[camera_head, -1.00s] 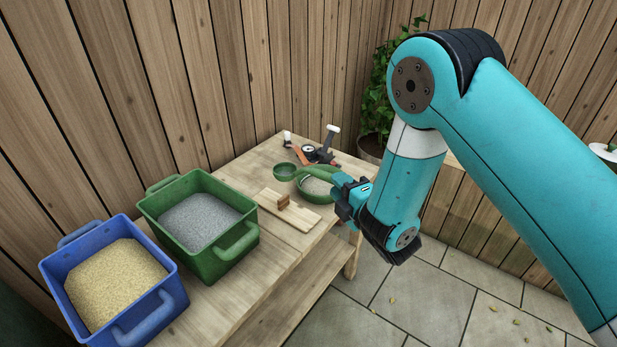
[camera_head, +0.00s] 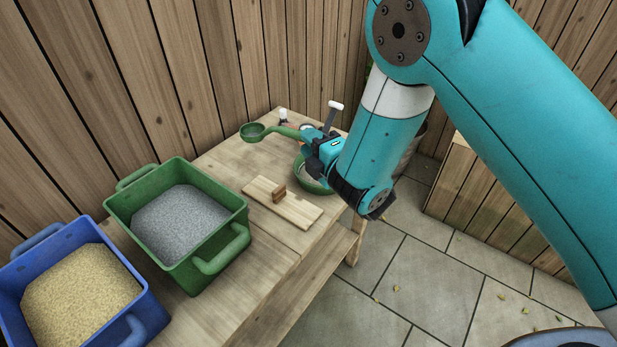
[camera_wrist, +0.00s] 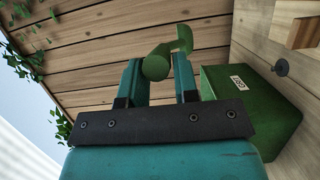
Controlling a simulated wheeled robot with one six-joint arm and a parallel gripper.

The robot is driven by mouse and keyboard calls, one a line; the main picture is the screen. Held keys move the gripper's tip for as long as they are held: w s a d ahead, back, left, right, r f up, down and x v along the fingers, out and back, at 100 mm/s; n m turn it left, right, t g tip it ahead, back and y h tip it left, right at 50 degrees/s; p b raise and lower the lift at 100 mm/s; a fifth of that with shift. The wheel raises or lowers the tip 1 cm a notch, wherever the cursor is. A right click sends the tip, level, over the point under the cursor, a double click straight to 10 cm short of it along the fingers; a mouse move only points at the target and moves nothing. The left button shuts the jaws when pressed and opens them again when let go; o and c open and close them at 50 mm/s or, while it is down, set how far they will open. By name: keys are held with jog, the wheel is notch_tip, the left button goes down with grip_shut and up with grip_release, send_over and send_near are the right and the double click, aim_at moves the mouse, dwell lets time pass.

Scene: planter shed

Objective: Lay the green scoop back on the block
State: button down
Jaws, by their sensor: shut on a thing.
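The green scoop (camera_head: 253,131) is held by its handle in my gripper (camera_head: 304,135), with its bowl pointing left over the far part of the bench. It appears raised above the bench top. In the wrist view my gripper (camera_wrist: 158,68) is closed around the handle, whose round green end (camera_wrist: 155,67) shows between the fingers. The block is a pale wooden board (camera_head: 300,210) with a small brown notched rest (camera_head: 278,192), lying on the bench nearer than the scoop and empty. The wrist view also shows part of the brown rest (camera_wrist: 304,32).
A green bowl (camera_head: 301,167) sits beyond the board, partly hidden by my gripper. A green tub of grey grit (camera_head: 233,217) and a blue tub of sand (camera_head: 150,300) stand at left. A white-headed tool (camera_head: 335,106) is at the back.

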notch_tip(320, 180, down, 10)
jog(key=w+b, duration=0.1)
jog(key=b, duration=0.7)
jog(key=shift+a, duration=0.15)
jog(key=shift+f+b, duration=0.15)
jog(key=shift+b, duration=0.4)
notch_tip(320, 180, down, 7)
jog(key=b, duration=0.7)
jog(key=shift+s, duration=0.1)
jog(key=shift+r, duration=0.2)
